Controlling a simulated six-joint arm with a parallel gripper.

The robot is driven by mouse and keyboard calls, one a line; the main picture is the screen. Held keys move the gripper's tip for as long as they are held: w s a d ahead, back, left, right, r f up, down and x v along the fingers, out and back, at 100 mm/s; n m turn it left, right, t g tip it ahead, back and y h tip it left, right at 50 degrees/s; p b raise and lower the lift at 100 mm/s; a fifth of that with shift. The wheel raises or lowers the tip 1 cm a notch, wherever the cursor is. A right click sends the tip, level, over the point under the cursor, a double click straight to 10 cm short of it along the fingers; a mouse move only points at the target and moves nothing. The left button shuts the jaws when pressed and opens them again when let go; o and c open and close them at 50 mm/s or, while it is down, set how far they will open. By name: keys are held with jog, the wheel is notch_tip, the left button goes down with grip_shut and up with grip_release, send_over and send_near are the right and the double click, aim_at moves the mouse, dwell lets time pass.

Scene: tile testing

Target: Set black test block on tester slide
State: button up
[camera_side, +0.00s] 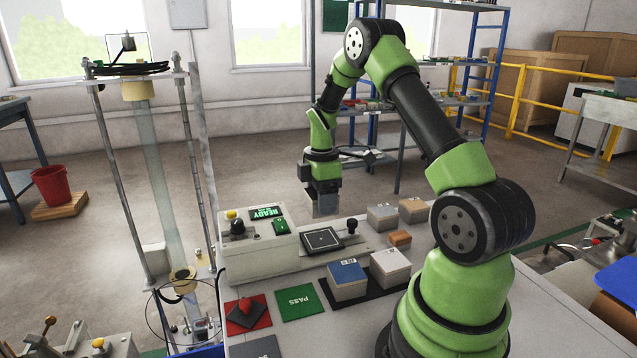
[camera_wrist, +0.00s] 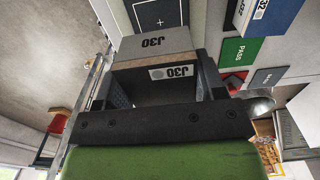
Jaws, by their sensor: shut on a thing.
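My gripper (camera_side: 321,187) is shut on a grey block (camera_side: 326,206) and holds it in the air behind the tester slide. In the wrist view the block (camera_wrist: 155,43) sits between the two fingers (camera_wrist: 162,88) and carries the marking J30. It looks grey rather than black. The tester slide (camera_side: 322,239) is a dark square plate with a white outline and centre cross, and nothing rests on it. The slide also shows in the wrist view (camera_wrist: 158,14), beyond the block. The block appears apart from the slide. A dark, diamond-turned piece (camera_side: 246,311) lies on a red mat (camera_side: 262,321).
The tester console (camera_side: 258,240) stands left of the slide, and a black knob (camera_side: 352,226) right of it. Blue-topped (camera_side: 347,272) and pale (camera_side: 391,262) blocks sit in front. Grey blocks (camera_side: 381,214) and a small orange-brown block (camera_side: 400,238) stand right. The green PASS mat (camera_side: 300,303) is bare.

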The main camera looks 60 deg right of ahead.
aim_at(321, 239)
jog(key=shift+f, duration=3.5)
jog(key=shift+f, duration=0.3)
jog(key=o, duration=1.4)
jog(key=shift+c, duration=0.2)
jog(key=shift+r, duration=3)
jog(key=a+r+m+t, duration=0.3)
jog(key=a+r+m, duration=0.3)
jog(key=a+r, duration=0.8)
jog(key=s+a+r+m+t+y, duration=0.1)
jog(key=s+a+r+m+t, duration=0.1)
jog(key=s, duration=0.5)
jog(key=s+a+r+m+t+y, duration=0.1)
jog(key=s+a+r+m+t, duration=0.1)
jog(key=s+a+r+m, duration=0.3)
jog(key=s+a+r, duration=0.1)
jog(key=a, duration=0.2)
jog(key=shift+s+a, duration=0.3)
jog(key=shift+s, duration=0.1)
